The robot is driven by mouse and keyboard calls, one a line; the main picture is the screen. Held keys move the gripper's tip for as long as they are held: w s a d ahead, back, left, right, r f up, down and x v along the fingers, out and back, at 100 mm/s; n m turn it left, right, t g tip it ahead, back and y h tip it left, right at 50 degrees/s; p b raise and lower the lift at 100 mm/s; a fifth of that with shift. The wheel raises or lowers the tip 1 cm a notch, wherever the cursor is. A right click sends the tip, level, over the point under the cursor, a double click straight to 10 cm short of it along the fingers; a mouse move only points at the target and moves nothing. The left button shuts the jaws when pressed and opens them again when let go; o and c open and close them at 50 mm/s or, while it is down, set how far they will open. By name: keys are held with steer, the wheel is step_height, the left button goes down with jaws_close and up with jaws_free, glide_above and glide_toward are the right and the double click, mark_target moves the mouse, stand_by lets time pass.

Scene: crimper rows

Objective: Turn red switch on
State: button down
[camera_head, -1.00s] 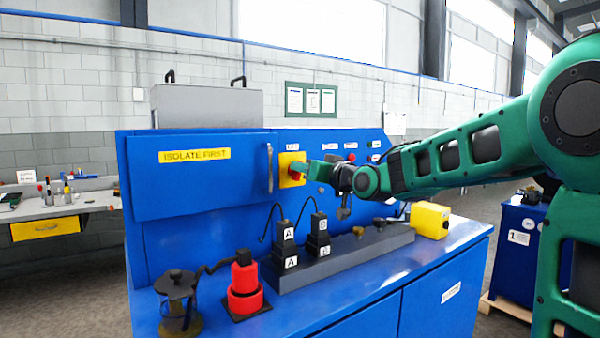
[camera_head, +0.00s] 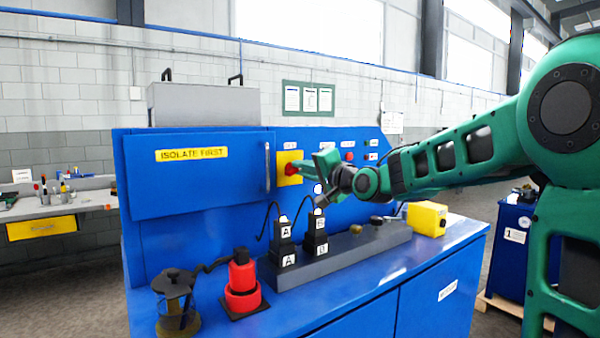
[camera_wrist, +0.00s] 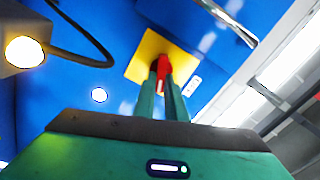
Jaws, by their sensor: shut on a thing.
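The red switch (camera_head: 291,170) sits on a yellow plate (camera_head: 283,179) on the blue panel, right of the "ISOLATE FIRST" door. My gripper (camera_head: 303,168) reaches it from the right. In the wrist view the red handle (camera_wrist: 163,68) shows between the two green fingers (camera_wrist: 163,88), which are shut on it. The fingers hide part of the handle and its base. A round white light (camera_wrist: 99,95) glows on the panel, and it also shows in the head view (camera_head: 317,188).
Two black units (camera_head: 284,240) with bright lamps on top stand on a grey rail below my gripper. A door handle (camera_head: 267,167) is close left of the switch. A red device (camera_head: 243,283), a glass jar (camera_head: 177,300) and a yellow box (camera_head: 427,218) stand on the bench.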

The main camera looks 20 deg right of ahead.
steer(key=shift+d+f+m, duration=0.2)
steer(key=shift+f+m, duration=0.05)
steer(key=shift+m, duration=0.85)
steer(key=shift+d+f+m, duration=0.2)
steer(key=shift+m, duration=0.9)
steer(key=shift+f, duration=0.1)
steer(key=c, duration=1.8)
jaws_free()
steer(key=shift+w, duration=0.1)
steer(key=shift+a, duration=0.1)
steer(key=v, duration=1)
steer(key=shift+s, duration=0.4)
